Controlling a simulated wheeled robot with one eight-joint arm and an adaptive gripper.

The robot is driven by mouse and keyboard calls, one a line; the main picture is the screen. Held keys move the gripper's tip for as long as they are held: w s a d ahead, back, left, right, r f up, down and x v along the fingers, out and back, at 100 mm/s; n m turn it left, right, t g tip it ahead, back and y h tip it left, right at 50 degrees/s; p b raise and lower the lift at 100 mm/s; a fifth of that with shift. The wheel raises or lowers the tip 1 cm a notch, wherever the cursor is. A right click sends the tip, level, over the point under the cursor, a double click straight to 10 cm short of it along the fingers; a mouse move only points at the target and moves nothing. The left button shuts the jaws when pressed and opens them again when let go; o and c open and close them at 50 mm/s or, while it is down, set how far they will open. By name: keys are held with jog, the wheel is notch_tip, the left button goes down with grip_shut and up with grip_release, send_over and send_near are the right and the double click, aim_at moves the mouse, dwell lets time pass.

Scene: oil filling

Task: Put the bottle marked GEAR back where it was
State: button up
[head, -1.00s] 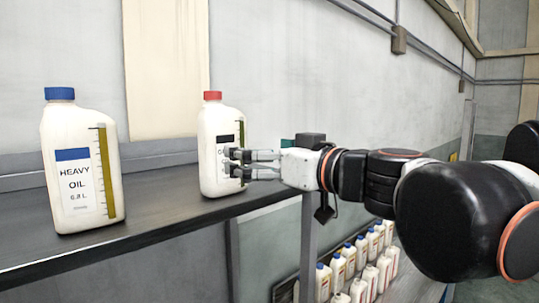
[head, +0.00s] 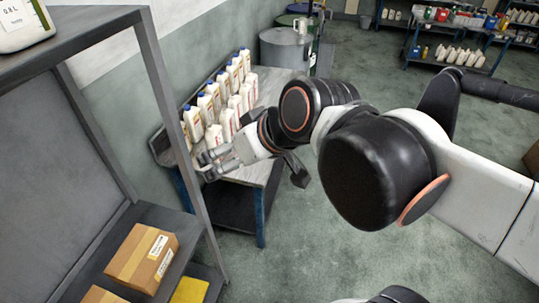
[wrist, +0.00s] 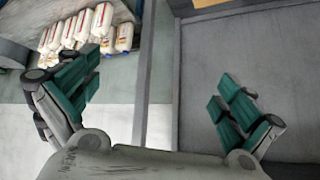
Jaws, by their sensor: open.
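No bottle with a readable GEAR mark is in view now. The lower part of a white bottle (head: 22,28) with a partly cut-off label shows on the dark shelf at the top left of the head view. My gripper (head: 204,165) is open and empty, beside the near left end of a low table with several white bottles (head: 212,104), some blue-capped. In the wrist view, the teal-padded fingers of my gripper (wrist: 158,90) are spread wide with nothing between them. Bottles (wrist: 90,28) show beyond the left finger.
The shelf's grey frame post (head: 180,140) stands left of my gripper. A cardboard box (head: 143,257) lies on its lower shelf. The low table (head: 265,172) has a grey top. Drums (head: 285,47) and a stocked workbench (head: 455,58) stand farther back.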

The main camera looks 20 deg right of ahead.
jog(key=s+d+f+m+g+h, duration=0.1)
jog(key=s+d+f+m+h, duration=0.1)
jog(key=d+f, duration=0.3)
jog(key=s+d+h, duration=0.1)
jog(key=d, duration=0.1)
jog(key=shift+s+d+f+m, duration=0.25)
jog(key=shift+s+d+m, duration=0.1)
jog(key=shift+s+m, duration=0.05)
jog(key=shift+f, duration=0.1)
